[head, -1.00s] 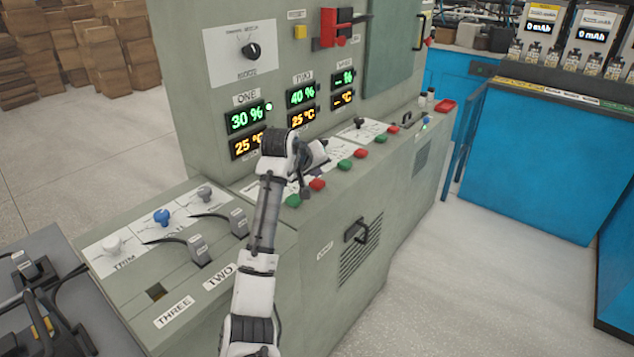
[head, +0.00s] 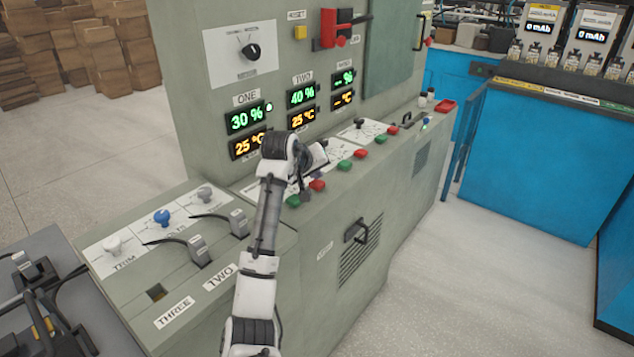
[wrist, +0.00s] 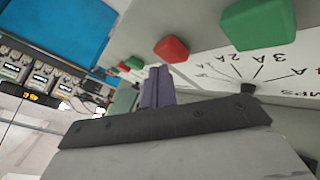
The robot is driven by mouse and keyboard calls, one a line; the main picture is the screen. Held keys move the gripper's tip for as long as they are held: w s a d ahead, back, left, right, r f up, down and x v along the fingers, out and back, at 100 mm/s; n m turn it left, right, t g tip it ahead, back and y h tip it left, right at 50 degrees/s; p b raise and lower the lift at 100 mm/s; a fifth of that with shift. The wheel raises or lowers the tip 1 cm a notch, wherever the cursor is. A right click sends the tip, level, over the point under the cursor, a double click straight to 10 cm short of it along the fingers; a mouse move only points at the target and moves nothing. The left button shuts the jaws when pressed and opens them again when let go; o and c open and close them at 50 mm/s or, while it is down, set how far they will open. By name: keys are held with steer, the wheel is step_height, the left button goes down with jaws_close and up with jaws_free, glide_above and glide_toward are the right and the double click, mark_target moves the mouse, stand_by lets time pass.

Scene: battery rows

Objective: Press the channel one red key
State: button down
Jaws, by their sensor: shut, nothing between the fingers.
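The channel one red key (head: 317,186) is on the sloping front panel, beside a green key (head: 292,201) to its left. My gripper (head: 306,194) hangs just above the panel, close to these two keys; the head view does not show clearly whether it touches either. In the wrist view my shut, empty fingers (wrist: 157,88) point toward the row of keys. A red key (wrist: 172,49) shows just beyond the fingertips with a visible gap, and a green key (wrist: 258,27) is to its right. The channel ONE display (head: 245,119) reads 30 % and 25 °C.
More green (head: 345,165) and red keys (head: 361,153) run along the panel to the right. A dial with amp markings shows in the wrist view (wrist: 247,88). Levers (head: 198,249) and knobs (head: 162,217) are at the left. A blue bench (head: 540,160) stands across the aisle.

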mark_target(316, 184)
steer(key=shift+f, duration=0.7)
stand_by(0.6)
steer(key=shift+r, duration=0.1)
steer(key=shift+r+p, duration=0.8)
steer(key=shift+p, duration=0.2)
steer(key=shift+r, duration=0.1)
step_height(316, 184, up, 5)
steer(key=p, duration=0.5)
